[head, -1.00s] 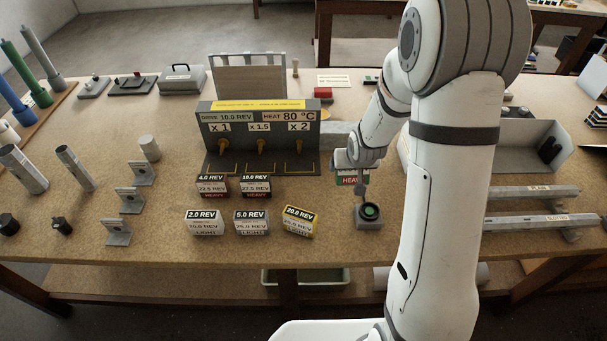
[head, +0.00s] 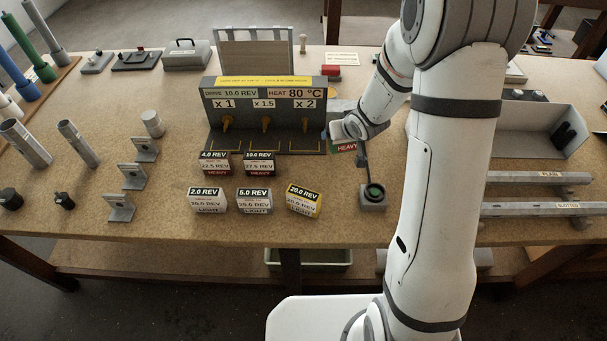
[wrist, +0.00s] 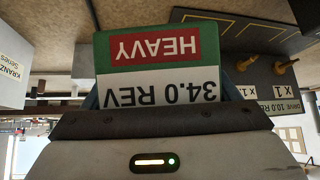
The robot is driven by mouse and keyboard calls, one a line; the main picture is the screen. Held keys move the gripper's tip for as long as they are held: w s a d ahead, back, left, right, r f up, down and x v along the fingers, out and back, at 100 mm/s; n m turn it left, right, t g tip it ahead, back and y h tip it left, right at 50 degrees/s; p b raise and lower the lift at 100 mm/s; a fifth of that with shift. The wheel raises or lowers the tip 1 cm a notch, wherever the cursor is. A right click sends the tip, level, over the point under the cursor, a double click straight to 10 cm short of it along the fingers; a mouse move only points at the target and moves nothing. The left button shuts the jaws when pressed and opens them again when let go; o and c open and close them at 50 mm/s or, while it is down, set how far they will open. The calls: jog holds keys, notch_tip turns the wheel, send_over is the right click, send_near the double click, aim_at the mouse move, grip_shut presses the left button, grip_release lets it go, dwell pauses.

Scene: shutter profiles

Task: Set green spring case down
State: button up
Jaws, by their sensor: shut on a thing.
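My gripper (head: 350,131) is shut on the green spring case (head: 345,148), just right of the right end of the dark drive console (head: 265,95). In the wrist view the case (wrist: 118,68) is upside down, with a green body, a red HEAVY band and a white 34.0 REV label. The gripper (wrist: 155,105) covers its near edge. In the head view my wrist hides the upper part of the case. It appears raised over the bench, but its exact height and the underside are hard to tell.
Two HEAVY cases (head: 215,164) and three LIGHT cases (head: 254,201) stand in front of the console. A grey block with a green button (head: 374,194) is in front of my gripper. A grey tray (head: 545,115) lies right. Bare bench shows between the cases and the button block.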

jog(key=s+a+n+y+b, duration=0.15)
jog(key=a+n+y, duration=0.45)
jog(key=a, duration=0.6)
jog(key=shift+t, duration=0.4)
jog(key=f, duration=0.4)
jog(key=shift+w+a+f, duration=0.1)
jog(key=shift+a+f, duration=0.05)
jog(key=shift+a, duration=0.1)
jog(key=shift+f, duration=2.5)
jog(key=shift+f, duration=0.2)
jog(key=o, duration=0.9)
jog(key=shift+o, duration=0.2)
jog(key=shift+r, duration=0.1)
